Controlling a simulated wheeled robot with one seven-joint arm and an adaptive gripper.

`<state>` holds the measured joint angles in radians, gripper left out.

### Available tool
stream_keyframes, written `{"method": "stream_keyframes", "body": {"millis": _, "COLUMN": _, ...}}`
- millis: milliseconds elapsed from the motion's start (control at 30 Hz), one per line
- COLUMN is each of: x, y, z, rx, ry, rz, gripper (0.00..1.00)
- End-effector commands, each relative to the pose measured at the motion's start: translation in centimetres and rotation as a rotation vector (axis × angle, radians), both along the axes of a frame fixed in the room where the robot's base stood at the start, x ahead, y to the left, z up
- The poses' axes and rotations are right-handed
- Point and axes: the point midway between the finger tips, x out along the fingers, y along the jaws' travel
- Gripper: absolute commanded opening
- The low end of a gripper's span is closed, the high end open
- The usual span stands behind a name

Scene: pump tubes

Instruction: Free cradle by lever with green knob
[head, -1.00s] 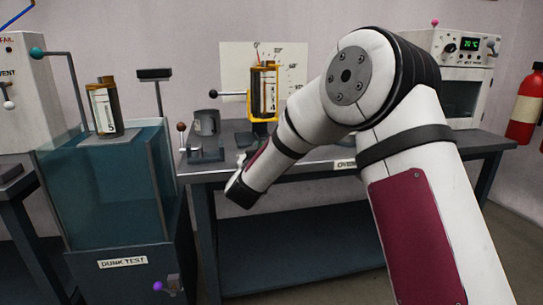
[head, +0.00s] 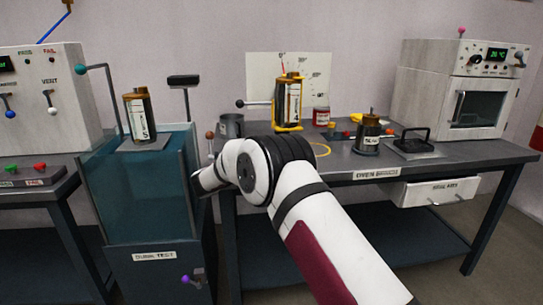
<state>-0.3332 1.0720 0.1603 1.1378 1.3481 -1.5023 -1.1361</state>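A lever with a teal-green knob (head: 80,69) rises on a bent rod at the left of the dunk-test tank (head: 139,251). A cylinder marked 5 (head: 139,118) stands upright on a platform at the tank's top. On the oven bench, another upright cylinder (head: 289,102) sits in a yellow cradle (head: 288,128), with a black-knobbed lever (head: 240,103) to its left. My forearm reaches left, its far end beside the tank's right side, well away from the teal-green knob. My gripper's fingers cannot be made out.
The oven bench (head: 375,174) carries a grey cup (head: 230,125), a red-and-white can (head: 321,116), a dark canister (head: 368,133) and an oven (head: 470,90). A brown-knobbed lever (head: 210,135) stands near the tank. A purple knob (head: 186,279) is low on its front.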

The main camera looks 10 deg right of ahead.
Motion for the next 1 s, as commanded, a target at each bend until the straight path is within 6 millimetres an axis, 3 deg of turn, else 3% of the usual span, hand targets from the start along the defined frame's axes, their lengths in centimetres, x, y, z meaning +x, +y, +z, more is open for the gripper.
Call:
{"method": "stream_keyframes", "body": {"millis": 567, "x": 0.16, "y": 0.0, "z": 0.17, "rx": 0.0, "ry": -0.004, "rz": -0.02, "gripper": 0.0}}
{"method": "stream_keyframes", "body": {"millis": 600, "x": 0.17, "y": -0.01, "z": 0.18, "rx": 0.0, "ry": -0.004, "rz": -0.02, "gripper": 0.34}}
{"method": "stream_keyframes", "body": {"millis": 667, "x": 0.15, "y": 0.0, "z": 0.17, "rx": 0.0, "ry": -0.004, "rz": -0.02, "gripper": 0.46}}
{"method": "stream_keyframes", "body": {"millis": 1000, "x": -0.01, "y": 0.17, "z": 0.07, "rx": 0.0, "ry": -0.001, "rz": -0.021, "gripper": 0.46}}
